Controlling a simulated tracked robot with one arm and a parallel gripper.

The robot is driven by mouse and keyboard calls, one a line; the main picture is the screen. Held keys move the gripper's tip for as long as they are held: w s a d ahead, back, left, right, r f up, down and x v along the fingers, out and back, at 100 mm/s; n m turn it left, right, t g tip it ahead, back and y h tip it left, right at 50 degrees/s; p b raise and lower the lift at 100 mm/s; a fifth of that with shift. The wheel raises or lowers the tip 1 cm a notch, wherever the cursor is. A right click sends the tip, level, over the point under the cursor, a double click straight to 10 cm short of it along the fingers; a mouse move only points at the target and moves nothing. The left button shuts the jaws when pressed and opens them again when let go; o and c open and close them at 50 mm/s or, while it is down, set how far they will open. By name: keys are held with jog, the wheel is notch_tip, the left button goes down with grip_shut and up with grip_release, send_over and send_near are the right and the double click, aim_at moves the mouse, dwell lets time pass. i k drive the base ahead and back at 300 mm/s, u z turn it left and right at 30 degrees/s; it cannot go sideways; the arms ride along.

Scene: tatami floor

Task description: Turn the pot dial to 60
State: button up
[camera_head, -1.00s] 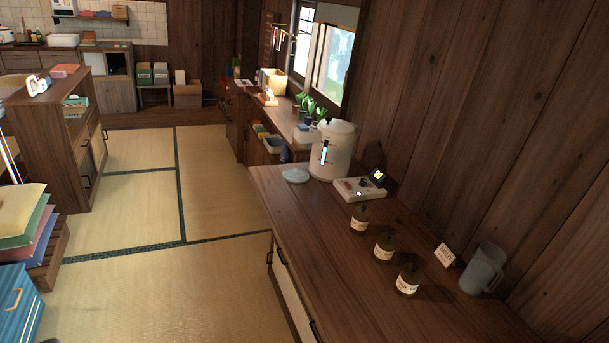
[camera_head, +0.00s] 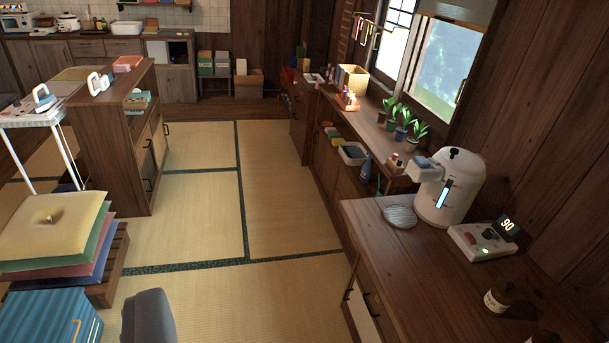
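A white electric pot (camera_head: 464,190) with a blue-lit level window stands upright on the wooden counter at the right. To its right lies a pale control panel (camera_head: 467,250) with a reddish knob or button, a small round dial (camera_head: 489,235) and a lit green spot. A small dark display (camera_head: 508,224) at the panel's back reads 90. The dial's marks are too small to read. My gripper is not in view, and nothing is seen touching the pot or panel.
A round ribbed mat (camera_head: 400,217) lies left of the pot on the counter (camera_head: 415,265). Tatami floor (camera_head: 200,215) is open left of the counter. Stacked cushions (camera_head: 50,228) and a dark grey rounded shape (camera_head: 148,318) are at lower left.

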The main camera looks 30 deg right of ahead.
aim_at(488, 234)
jog(key=u, duration=0.05)
jog(key=i, duration=2.7)
jog(key=z, duration=3.4)
jog(key=i, duration=1.05)
jog(key=z, duration=0.05)
